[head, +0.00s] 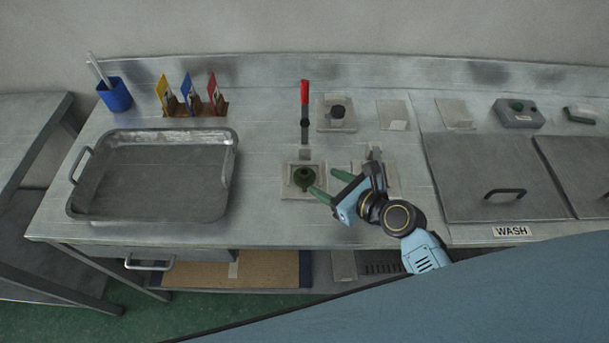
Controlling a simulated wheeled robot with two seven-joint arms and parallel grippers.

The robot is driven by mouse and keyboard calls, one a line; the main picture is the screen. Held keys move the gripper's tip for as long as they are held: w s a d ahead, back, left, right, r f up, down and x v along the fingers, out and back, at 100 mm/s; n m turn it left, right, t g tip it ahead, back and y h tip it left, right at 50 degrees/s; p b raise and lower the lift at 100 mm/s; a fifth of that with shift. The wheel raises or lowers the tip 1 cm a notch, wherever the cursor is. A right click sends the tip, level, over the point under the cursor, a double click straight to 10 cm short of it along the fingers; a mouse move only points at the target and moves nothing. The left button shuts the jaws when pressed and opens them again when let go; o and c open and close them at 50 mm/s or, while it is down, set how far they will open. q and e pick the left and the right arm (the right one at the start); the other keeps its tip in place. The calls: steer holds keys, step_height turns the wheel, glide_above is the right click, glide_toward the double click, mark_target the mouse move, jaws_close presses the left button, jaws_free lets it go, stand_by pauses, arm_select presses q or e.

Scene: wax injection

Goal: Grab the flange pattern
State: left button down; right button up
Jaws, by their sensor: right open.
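A dark green round piece with a raised centre, which looks like the flange pattern (304,178), sits on a pale square plate (289,193) near the front middle of the bench. My right gripper (330,185) is open, with green-tipped fingers pointing left toward the piece. Its fingertips are just right of the piece, the nearer one over the plate's right side. Whether a fingertip touches the piece cannot be told. Nothing shows between the fingers. My left gripper is out of view.
An empty metal tray (153,134) stands on the left. A second pale plate (390,186) is partly hidden by my right gripper. Lidded WASH tanks (470,165) are on the right. The bench between tray and plate is clear.

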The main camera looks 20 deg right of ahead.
mark_target(307, 174)
steer(key=x, duration=0.6)
steer(key=shift+w+a+b, duration=0.25)
steer(key=shift+a+b, duration=0.05)
steer(key=shift+b, duration=0.05)
steer(key=c, duration=1)
